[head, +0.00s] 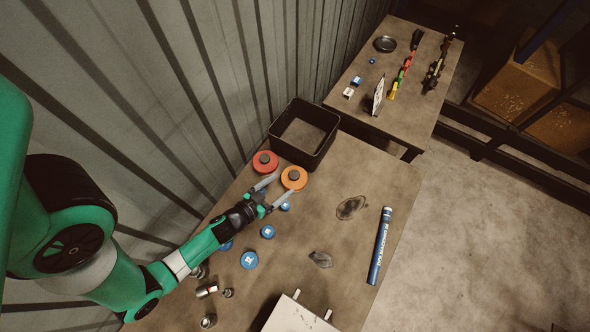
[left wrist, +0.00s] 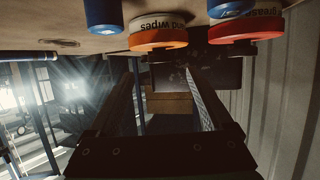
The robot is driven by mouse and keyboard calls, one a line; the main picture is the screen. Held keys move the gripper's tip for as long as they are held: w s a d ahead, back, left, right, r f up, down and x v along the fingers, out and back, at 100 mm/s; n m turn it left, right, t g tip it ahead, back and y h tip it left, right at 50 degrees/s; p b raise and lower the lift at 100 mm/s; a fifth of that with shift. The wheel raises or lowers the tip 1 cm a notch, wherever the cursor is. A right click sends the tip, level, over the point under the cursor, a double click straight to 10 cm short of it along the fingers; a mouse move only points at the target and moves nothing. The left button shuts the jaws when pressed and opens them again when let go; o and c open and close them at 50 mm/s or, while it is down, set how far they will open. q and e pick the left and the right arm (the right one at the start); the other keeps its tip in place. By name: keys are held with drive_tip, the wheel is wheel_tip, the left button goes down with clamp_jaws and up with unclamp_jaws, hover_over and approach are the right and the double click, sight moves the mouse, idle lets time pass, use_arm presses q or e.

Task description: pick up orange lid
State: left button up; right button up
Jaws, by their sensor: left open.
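The orange lid (head: 293,178) shows near the dark bin on the table. In the left wrist view, which looks upside down, the orange lid (left wrist: 158,40) sits on a white container lettered "wipes" (left wrist: 158,20). My left gripper (head: 278,191) is open, its fingertips close to the near-left side of the orange lid. In the left wrist view the open fingers (left wrist: 163,74) have no object between them. I cannot tell whether a finger touches the lid. My right gripper is in neither view.
A red lid (head: 265,163) is close by on the left, on a container lettered "grease". A black bin (head: 304,133) stands just behind. Several small blue-topped items, one at the front (head: 249,260), stand near my arm.

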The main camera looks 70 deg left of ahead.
sight(294, 174)
use_arm(q)
drive_tip(key=x, duration=0.3)
drive_tip(key=b+x, duration=0.1)
drive_tip(key=x, duration=0.4)
drive_tip(key=shift+w+r, duration=0.1)
clamp_jaws()
drive_tip(key=shift+r, duration=0.1)
